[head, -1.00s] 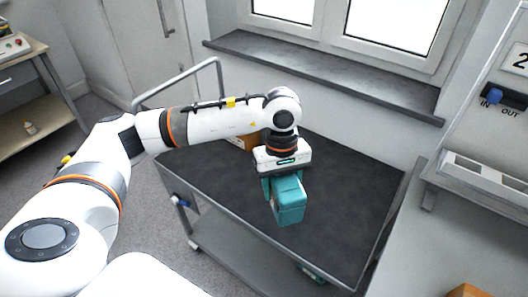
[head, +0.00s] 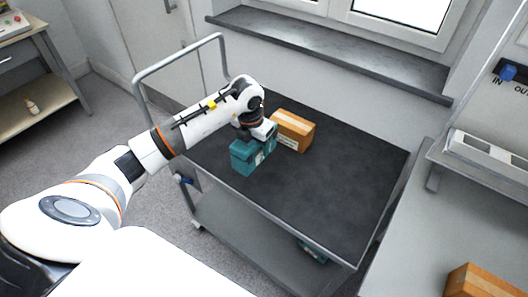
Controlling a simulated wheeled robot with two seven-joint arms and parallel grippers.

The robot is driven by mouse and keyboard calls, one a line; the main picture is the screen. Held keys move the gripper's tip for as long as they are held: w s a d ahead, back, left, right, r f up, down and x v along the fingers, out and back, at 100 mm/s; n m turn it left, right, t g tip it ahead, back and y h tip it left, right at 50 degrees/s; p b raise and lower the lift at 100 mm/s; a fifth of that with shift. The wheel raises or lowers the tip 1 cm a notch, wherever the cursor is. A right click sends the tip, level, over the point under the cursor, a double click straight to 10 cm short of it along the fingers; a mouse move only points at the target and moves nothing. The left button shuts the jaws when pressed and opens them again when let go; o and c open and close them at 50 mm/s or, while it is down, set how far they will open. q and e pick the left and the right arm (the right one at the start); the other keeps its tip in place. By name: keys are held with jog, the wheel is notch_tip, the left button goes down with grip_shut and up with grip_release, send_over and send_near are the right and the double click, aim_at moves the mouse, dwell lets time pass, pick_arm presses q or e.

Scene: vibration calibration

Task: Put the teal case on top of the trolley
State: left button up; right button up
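The teal case (head: 246,156) is at the left part of the trolley's dark top (head: 335,190), near its front-left edge. My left gripper (head: 262,134) is above the case and shut on it; its fingers are mostly hidden. The case looks upright and at or just above the top; I cannot tell whether it touches. My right gripper is not in view.
A brown cardboard box (head: 293,130) stands on the trolley top close behind the case. The middle and right of the top are clear. The trolley's handle (head: 182,58) rises at the left. A teal item (head: 313,251) lies on the lower shelf. Another brown box (head: 484,281) is at the lower right.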

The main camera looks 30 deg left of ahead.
aim_at(255, 146)
pick_arm(q)
jog(key=shift+f, duration=3.05)
jog(key=shift+f, duration=0.1)
jog(key=o, duration=1.3)
jog(key=r, duration=0.4)
jog(key=s+r, duration=0.1)
jog(key=r, duration=0.7)
jog(key=shift+s, duration=0.4)
